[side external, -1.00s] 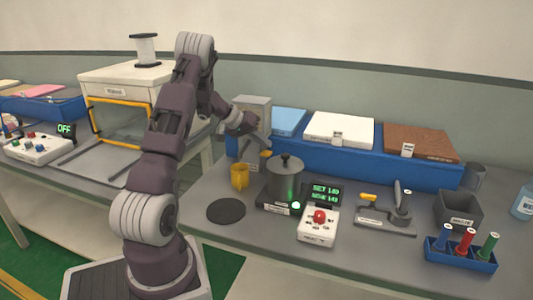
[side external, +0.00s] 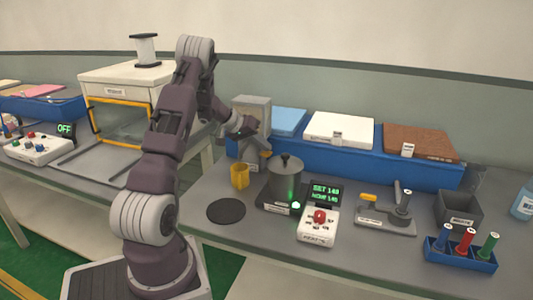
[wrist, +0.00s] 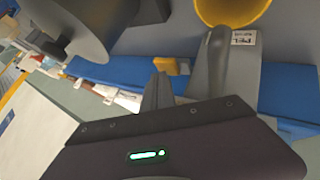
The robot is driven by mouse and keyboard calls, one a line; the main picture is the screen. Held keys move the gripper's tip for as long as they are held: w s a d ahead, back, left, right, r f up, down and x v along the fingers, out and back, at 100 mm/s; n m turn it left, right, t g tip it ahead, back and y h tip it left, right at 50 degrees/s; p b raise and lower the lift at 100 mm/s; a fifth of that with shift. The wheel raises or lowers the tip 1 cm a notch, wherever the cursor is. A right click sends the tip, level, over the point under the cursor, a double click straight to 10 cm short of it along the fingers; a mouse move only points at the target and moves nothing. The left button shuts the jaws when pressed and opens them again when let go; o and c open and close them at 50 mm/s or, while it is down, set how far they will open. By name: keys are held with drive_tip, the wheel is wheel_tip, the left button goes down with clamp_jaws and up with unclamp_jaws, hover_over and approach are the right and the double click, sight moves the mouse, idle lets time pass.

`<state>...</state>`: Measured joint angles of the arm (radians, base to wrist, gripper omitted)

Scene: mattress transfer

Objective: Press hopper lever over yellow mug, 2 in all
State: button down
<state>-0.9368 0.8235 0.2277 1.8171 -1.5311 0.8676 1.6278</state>
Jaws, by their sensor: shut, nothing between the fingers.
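The grey hopper (side external: 251,112) stands at the back of the bench, left of the blue trays. The yellow mug (side external: 239,176) stands upright in front of it, below and a little left of my gripper. My gripper (side external: 262,152) is shut and empty, at the front of the hopper by its lever. In the wrist view the lever's yellow-orange end (wrist: 172,66) shows close to my fingers; I cannot tell whether they touch. The mug's rim (wrist: 232,10) shows at the top edge there.
A lidded pot (side external: 285,182) on a heater stands just right of the mug. A black round pad (side external: 226,211) lies in front. A control box (side external: 319,226) with a red button is to the right. Blue trays (side external: 350,152) line the back.

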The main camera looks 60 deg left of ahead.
sight(264, 153)
drive_tip(key=shift+f, duration=0.95)
idle(0.8)
drive_tip(key=shift+r, duration=1.6)
drive_tip(key=shift+r, duration=0.1)
drive_tip(key=shift+r, duration=2.45)
